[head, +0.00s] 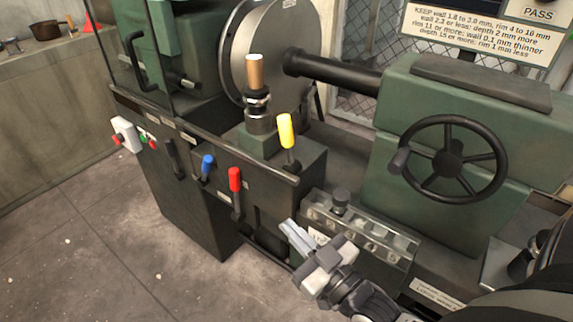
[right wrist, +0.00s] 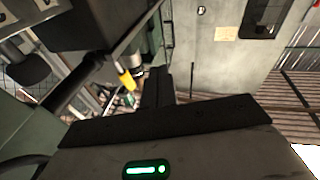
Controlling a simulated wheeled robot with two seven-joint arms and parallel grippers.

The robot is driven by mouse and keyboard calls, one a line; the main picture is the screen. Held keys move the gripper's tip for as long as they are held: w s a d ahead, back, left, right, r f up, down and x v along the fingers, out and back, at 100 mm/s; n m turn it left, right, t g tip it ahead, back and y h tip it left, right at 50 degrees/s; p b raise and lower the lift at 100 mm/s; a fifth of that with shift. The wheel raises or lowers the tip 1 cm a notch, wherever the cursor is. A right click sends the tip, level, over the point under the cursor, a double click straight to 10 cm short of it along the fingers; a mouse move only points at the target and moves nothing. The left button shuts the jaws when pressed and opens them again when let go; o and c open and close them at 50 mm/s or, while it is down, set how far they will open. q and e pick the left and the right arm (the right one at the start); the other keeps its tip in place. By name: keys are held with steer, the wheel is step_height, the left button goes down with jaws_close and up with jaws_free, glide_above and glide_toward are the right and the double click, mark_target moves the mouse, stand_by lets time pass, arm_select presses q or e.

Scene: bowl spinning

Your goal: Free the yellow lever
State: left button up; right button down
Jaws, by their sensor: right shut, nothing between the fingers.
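The yellow lever (head: 285,131) stands nearly upright on a dark stem at the right end of the dark green lathe carriage. Its yellow grip also shows in the right wrist view (right wrist: 126,78), left of the dark fingers. My right gripper (head: 288,229) is shut and empty. In the head view it is below the yellow lever, in front of the machine and apart from it. What holds the lever at its base is too small to tell. My left gripper is not in view.
A red lever (head: 235,180) and a blue lever (head: 207,164) are on the carriage front. A wooden-handled tool post (head: 255,75) stands left of the yellow lever. A clear-covered box with a black knob (head: 340,200) is right of my gripper. A black handwheel (head: 455,158) is farther right.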

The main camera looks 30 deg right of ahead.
steer(key=d+r+m+t+h+b, duration=0.2)
steer(key=d+r+t+h, duration=0.25)
steer(key=d+t, duration=0.2)
steer(key=p, duration=0.1)
glide_toward(288, 127)
step_height(288, 127, up, 4)
steer(key=w+g, duration=0.1)
steer(key=w, duration=0.2)
steer(key=shift+w+d+y, duration=0.1)
steer(key=shift+w+y, duration=0.05)
steer(key=shift+y, duration=0.2)
steer(key=shift+w, duration=0.5)
